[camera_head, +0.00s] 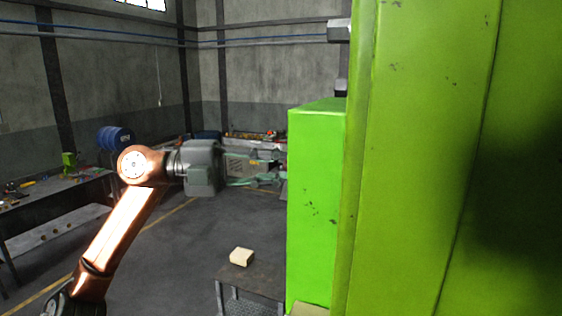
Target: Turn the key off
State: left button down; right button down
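The key is not visible in the head view. A bright green box (317,200) juts out from the left side of the large green press body (420,150). My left gripper (279,169) comes in from the left, level, and points right. Its tips reach the left edge of the green box in the picture. Two greenish fingers show one above the other with a gap between them. The tips are small, dark and perhaps partly hidden by the box, so I cannot tell how far they are apart or if they touch anything. My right gripper is not in view.
A low dark table (252,277) with a pale block (242,257) stands below the gripper. A cluttered workbench (45,205) and a blue barrel (114,139) are at the left. The floor between is open. The press fills the right side.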

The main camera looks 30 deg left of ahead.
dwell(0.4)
pick_arm(q)
jog(key=c, duration=1.8)
grip_release()
jog(key=shift+o, duration=0.2)
jog(key=v, duration=1.2)
